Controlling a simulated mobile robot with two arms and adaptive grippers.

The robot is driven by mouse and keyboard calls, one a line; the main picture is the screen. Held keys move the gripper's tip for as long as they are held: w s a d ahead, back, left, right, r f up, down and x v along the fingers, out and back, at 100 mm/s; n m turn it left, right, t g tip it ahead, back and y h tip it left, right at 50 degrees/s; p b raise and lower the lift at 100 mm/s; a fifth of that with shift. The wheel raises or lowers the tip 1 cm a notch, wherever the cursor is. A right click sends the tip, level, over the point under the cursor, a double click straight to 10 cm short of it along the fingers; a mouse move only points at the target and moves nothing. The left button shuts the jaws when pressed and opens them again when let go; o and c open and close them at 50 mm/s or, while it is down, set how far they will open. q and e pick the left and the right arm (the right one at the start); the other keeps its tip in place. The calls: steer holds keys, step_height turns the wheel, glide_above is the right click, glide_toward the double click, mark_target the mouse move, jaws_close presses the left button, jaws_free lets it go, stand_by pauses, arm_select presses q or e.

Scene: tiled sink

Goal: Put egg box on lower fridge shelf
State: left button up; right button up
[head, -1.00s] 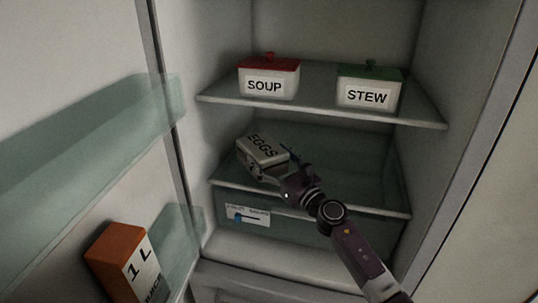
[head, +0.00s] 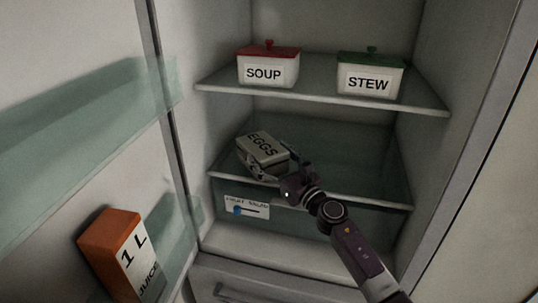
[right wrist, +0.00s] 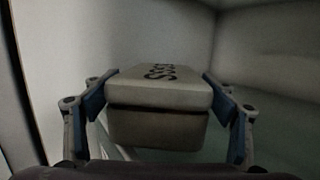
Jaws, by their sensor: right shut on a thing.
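The egg box (head: 262,148), grey with EGGS on its lid, is at the left part of the lower fridge shelf (head: 345,180) in the head view. It looks slightly tilted there; I cannot tell whether its base touches the glass. My right gripper (head: 279,165) is shut on the box. In the right wrist view the egg box (right wrist: 160,98) sits between the two blue-padded fingers of my right gripper (right wrist: 160,105). My left gripper is not in view.
On the upper shelf (head: 320,95) stand a red-lidded SOUP container (head: 268,70) and a green-lidded STEW container (head: 370,78). The open door at left holds a juice carton (head: 122,255). A drawer with a label (head: 247,207) lies under the lower shelf, whose right side is clear.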

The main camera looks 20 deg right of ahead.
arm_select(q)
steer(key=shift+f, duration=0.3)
arm_select(e)
steer(key=shift+f, duration=0.1)
steer(key=shift+f+b, duration=0.2)
steer(key=shift+b, duration=0.2)
steer(key=o, duration=1.8)
steer(key=shift+c, duration=0.2)
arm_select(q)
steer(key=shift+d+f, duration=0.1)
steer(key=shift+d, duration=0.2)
arm_select(e)
steer(key=o, duration=0.4)
